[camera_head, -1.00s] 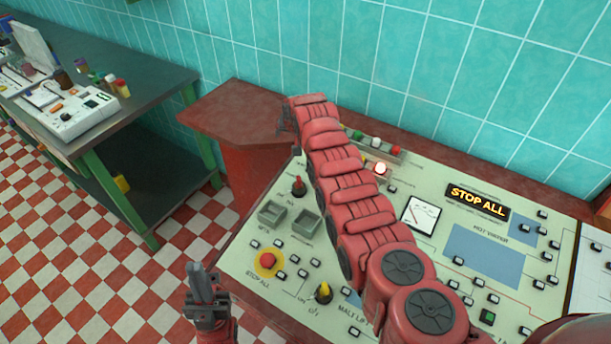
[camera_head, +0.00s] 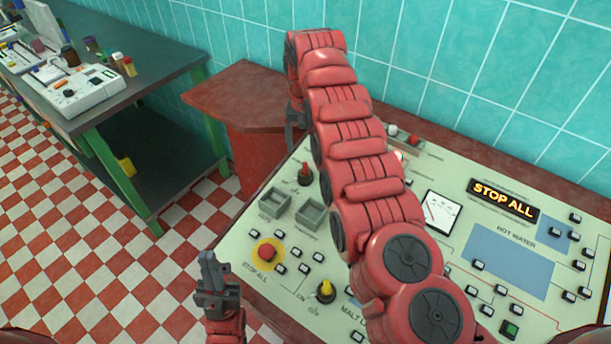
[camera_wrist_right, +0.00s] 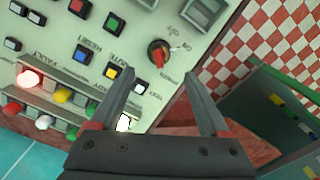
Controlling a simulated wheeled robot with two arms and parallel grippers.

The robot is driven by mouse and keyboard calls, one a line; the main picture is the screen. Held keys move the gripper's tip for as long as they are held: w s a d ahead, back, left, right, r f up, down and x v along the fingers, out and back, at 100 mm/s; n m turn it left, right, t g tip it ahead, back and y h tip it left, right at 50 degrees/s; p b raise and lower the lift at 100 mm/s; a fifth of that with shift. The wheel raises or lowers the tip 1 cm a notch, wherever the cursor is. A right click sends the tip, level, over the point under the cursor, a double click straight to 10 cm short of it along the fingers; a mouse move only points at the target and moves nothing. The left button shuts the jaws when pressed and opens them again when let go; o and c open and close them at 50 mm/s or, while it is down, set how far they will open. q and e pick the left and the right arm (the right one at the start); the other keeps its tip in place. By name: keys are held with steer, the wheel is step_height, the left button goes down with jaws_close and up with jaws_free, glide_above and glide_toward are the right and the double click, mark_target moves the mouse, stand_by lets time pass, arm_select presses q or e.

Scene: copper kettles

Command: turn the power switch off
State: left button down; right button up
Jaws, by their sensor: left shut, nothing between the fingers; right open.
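The power switch (camera_head: 305,173) is a red rotary knob on a dark round base, at the left back of the pale control panel (camera_head: 235,225). My left gripper (camera_head: 208,265) is shut and empty, pointing up near the panel's front left edge.
A red stop button (camera_head: 267,253) on yellow and a yellow knob (camera_head: 325,290) lie nearer the front. Two grey recessed boxes (camera_head: 310,212) sit close to the switch. A lit "STOP ALL" sign (camera_head: 503,199) is at right. A red corner table (camera_head: 245,95) stands behind.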

mark_target(306, 163)
step_height(306, 163, down, 9)
steer(key=shift+f+p, duration=0.1)
steer(key=shift+p, duration=1)
steer(key=shift+d, duration=0.1)
jaws_close()
